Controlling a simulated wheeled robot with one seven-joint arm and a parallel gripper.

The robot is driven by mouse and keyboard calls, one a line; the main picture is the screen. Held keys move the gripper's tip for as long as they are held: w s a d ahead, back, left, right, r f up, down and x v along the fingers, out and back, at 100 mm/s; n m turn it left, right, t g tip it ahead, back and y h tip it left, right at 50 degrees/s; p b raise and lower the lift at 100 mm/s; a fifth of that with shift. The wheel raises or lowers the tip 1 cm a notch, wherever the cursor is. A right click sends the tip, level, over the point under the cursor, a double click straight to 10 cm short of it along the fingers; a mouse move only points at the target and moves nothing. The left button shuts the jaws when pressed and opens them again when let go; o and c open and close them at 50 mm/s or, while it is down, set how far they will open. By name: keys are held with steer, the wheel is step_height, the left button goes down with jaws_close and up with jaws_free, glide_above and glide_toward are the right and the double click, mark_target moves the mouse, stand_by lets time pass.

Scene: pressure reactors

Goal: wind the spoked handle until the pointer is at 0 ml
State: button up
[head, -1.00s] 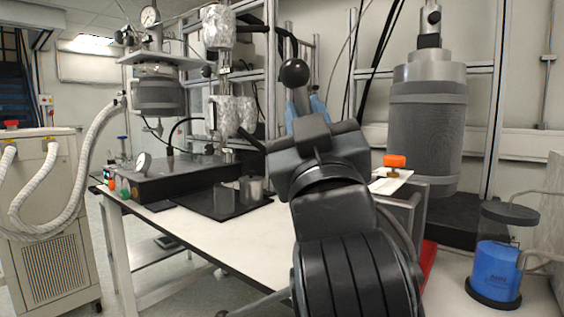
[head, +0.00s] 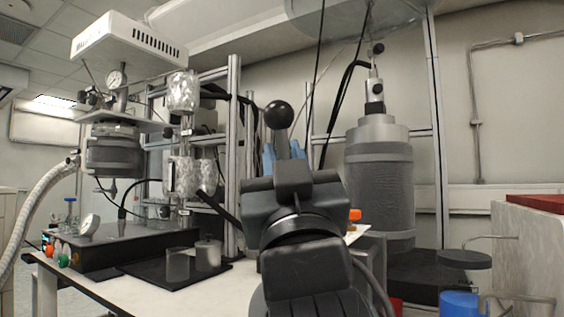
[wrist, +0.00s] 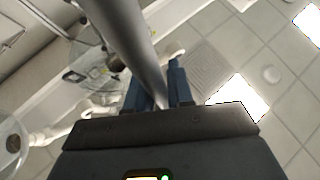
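A grey rod with a black ball knob (head: 279,115), seemingly a spoke of the spoked handle, stands up at my gripper in the head view. My gripper (head: 284,154) has blue fingers on both sides of this rod and appears closed around it. In the wrist view the rod (wrist: 125,40) runs from the top edge down between the blue fingers of my gripper (wrist: 160,85). The rest of the handle is hidden or cannot be made out. I cannot make out a pointer or a ml scale in either view.
A white bench (head: 215,290) carries a black stirrer base (head: 110,245) and a small dial (head: 90,224) at left. A reactor (head: 112,150) with a gauge (head: 116,79) stands above. A large grey cylinder (head: 380,180) and a blue container (head: 460,303) are at right.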

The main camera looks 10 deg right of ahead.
steer(key=o, duration=0.3)
steer(key=shift+s+d, duration=0.1)
steer(key=shift+d, duration=0.1)
steer(key=shift+o, duration=0.2)
steer(key=b+v, duration=0.1)
steer(key=v, duration=0.6)
steer(key=shift+s+f, duration=0.25)
stand_by(0.8)
